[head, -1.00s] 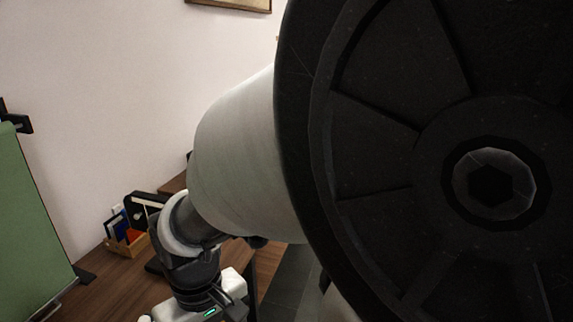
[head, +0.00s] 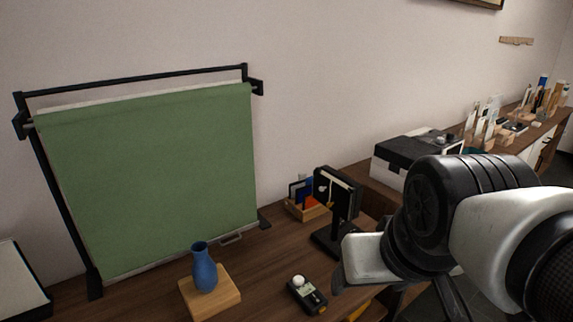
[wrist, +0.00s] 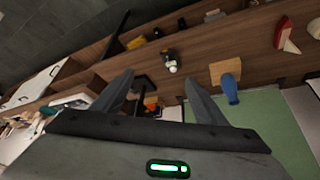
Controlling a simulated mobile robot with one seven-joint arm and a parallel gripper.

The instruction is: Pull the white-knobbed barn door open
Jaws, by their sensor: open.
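A small black panel light (head: 345,196) stands on a black base on the wooden table in the head view. A small white knob (head: 322,188) shows on its dark left flap, which I take to be the barn door. Whether that flap is folded shut or ajar is too small to tell. My gripper (wrist: 158,78) is open and empty in the wrist view, pointing towards the table. The light appears small and partly hidden between the fingers there. In the head view my arm is to the right of the light, apart from it.
A green backdrop (head: 150,180) on a black frame stands at the left. A blue vase (head: 203,270) on a wooden block (head: 222,292) and a light meter (head: 308,295) with a white dome are in front. A wooden organiser (head: 308,208) stands behind the light.

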